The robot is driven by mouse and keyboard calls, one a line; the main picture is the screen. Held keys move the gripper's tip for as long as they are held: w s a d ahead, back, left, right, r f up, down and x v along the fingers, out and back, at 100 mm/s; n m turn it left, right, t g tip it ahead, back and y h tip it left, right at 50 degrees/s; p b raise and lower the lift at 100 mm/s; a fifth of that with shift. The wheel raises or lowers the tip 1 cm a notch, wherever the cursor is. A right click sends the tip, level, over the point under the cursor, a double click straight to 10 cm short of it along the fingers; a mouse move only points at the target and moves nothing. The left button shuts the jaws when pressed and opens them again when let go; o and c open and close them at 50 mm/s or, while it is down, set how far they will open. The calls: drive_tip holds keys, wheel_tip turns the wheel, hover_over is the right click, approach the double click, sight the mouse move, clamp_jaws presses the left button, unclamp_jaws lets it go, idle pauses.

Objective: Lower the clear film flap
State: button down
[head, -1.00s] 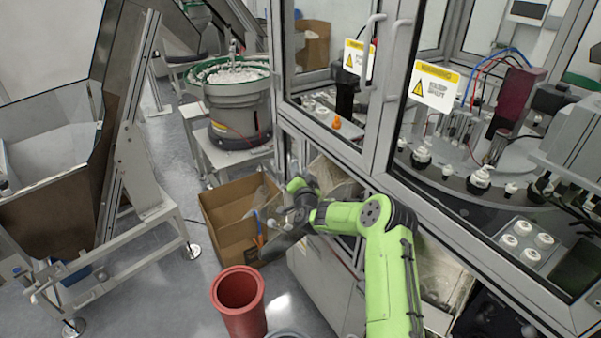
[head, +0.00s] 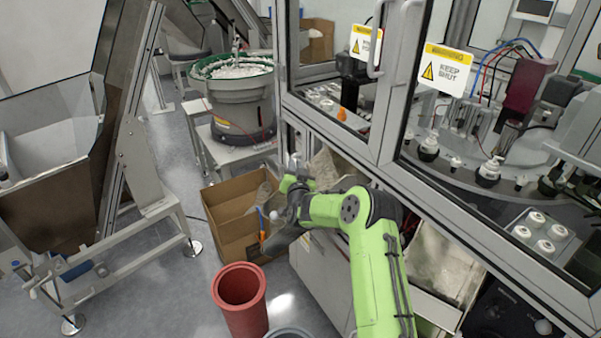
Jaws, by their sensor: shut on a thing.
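My green arm reaches left along the front of the machine cabinet (head: 318,275). My gripper (head: 276,243), small and dark, is at its end, above the right side of the cardboard box (head: 224,222). It is shut on the edge of a thing that I take for the clear film flap; the see-through film is hard to make out here. My wrist and forearm hide part of the cabinet front. The fingertips are too small to show clearly.
A red bin (head: 240,312) stands on the floor below my gripper. A bowl feeder (head: 238,100) stands behind the box. Glazed doors with a warning sign (head: 445,70) are above my arm. A steel frame (head: 150,190) is at left, with open floor between.

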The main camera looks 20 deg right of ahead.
drive_tip(key=shift+f+n, duration=0.3)
drive_tip(key=shift+f, duration=0.05)
drive_tip(key=shift+d, duration=0.1)
drive_tip(key=c, duration=1.2)
unclamp_jaws()
drive_tip(key=shift+r, duration=0.15)
drive_tip(key=shift+c, duration=0.2)
drive_tip(key=p+v, duration=0.4)
drive_tip(key=v, duration=1.2)
drive_tip(key=shift+p, duration=0.3)
drive_tip(key=shift+w, duration=0.1)
